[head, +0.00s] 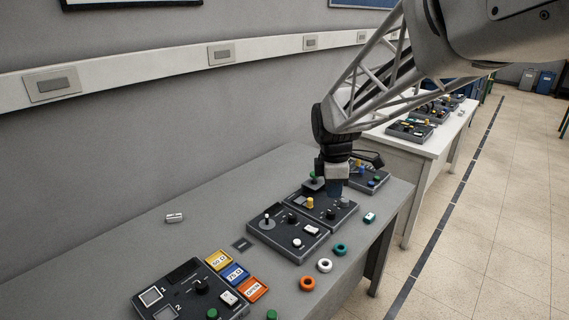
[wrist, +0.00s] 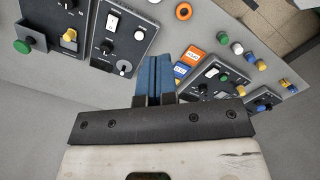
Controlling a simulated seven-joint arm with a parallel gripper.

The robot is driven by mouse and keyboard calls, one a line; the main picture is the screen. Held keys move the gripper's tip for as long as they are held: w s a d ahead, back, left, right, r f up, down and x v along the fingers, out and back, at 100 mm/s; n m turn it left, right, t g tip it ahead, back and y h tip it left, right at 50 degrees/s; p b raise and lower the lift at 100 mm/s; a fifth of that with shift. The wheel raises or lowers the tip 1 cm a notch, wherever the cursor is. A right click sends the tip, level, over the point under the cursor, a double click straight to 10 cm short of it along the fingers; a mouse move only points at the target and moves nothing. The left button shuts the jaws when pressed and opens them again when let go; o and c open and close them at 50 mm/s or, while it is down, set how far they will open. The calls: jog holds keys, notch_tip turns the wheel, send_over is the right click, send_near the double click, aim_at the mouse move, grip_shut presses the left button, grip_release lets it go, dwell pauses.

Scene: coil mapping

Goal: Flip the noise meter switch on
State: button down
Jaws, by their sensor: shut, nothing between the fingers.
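No label reading noise meter is legible, so I cannot tell which panel it is. A dark panel (head: 283,246) on the grey table has a small lever on a round plate (head: 267,221), black knobs and a white rocker (head: 311,228). This panel also shows in the wrist view (wrist: 101,58), with the round plate (wrist: 124,68) and white rocker (wrist: 112,22). My gripper (head: 334,190), with blue fingers, is over the right part of the panel behind it (head: 327,222). In the wrist view its fingers (wrist: 154,60) are together and empty, in front of bare table.
A front panel (head: 172,277) has yellow, blue and orange tags beside it. A small grey-white block (head: 174,217) lies on the clear left side. A wall runs behind.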

aim_at(314, 229)
jog(key=w+a+f+n, duration=0.1)
jog(key=w+f+n, duration=0.4)
jog(key=w, duration=0.3)
jog(key=w+a+f+n+g, duration=0.1)
jog(key=w+f+n, duration=0.4)
jog(key=w, duration=0.3)
jog(key=shift+a+f, duration=0.3)
jog(key=shift+a, duration=0.1)
jog(key=f, duration=0.4)
jog(key=s+d+f, duration=0.1)
jog(key=f, duration=0.8)
jog(key=shift+s+d+f, duration=0.2)
jog(key=shift+d+f, duration=0.05)
jog(key=shift+f, duration=0.15)
jog(key=shift+f, duration=0.2)
jog(key=shift+a, duration=0.1)
